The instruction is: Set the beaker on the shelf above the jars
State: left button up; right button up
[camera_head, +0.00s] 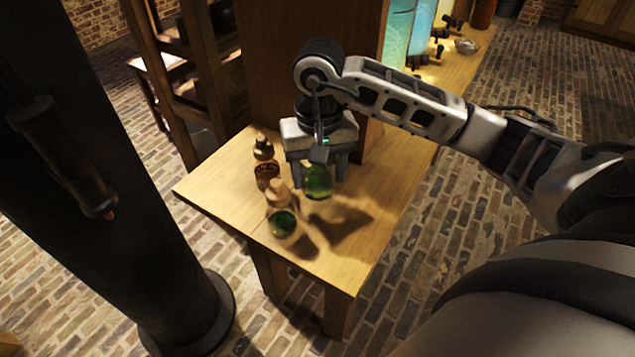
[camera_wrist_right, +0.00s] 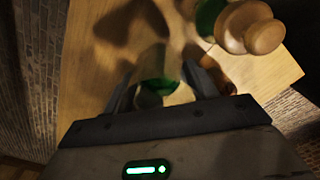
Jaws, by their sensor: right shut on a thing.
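The beaker (camera_head: 318,183) is clear glass with green liquid in it. My right gripper (camera_head: 320,166) comes down over it from above and is shut on it. In the right wrist view the beaker (camera_wrist_right: 158,82) stands between the two dark fingers (camera_wrist_right: 160,93). I cannot tell whether its base touches the table. The tall jars (camera_head: 398,35), teal and blue, stand at the back right behind a wooden panel. I cannot make out the shelf above them; the frame cuts off that area. My left gripper is not in view.
Beside the beaker on the wooden table (camera_head: 225,187) stand a round green flask with a stopper (camera_head: 281,220) and a brown stoppered bottle (camera_head: 266,172). A tall wooden panel (camera_head: 300,45) rises behind my gripper. The table's front right is clear.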

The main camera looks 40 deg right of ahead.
aim_at(317, 185)
jog(key=shift+w+f, duration=0.2)
jog(key=shift+f, duration=0.1)
jog(key=shift+w+d+f, duration=0.1)
jog(key=shift+w+f, duration=0.05)
jog(key=shift+f, duration=1.5)
jog(key=shift+f, duration=0.2)
jog(key=o, duration=1)
jog(key=shift+o, duration=0.2)
jog(key=shift+r, duration=0.1)
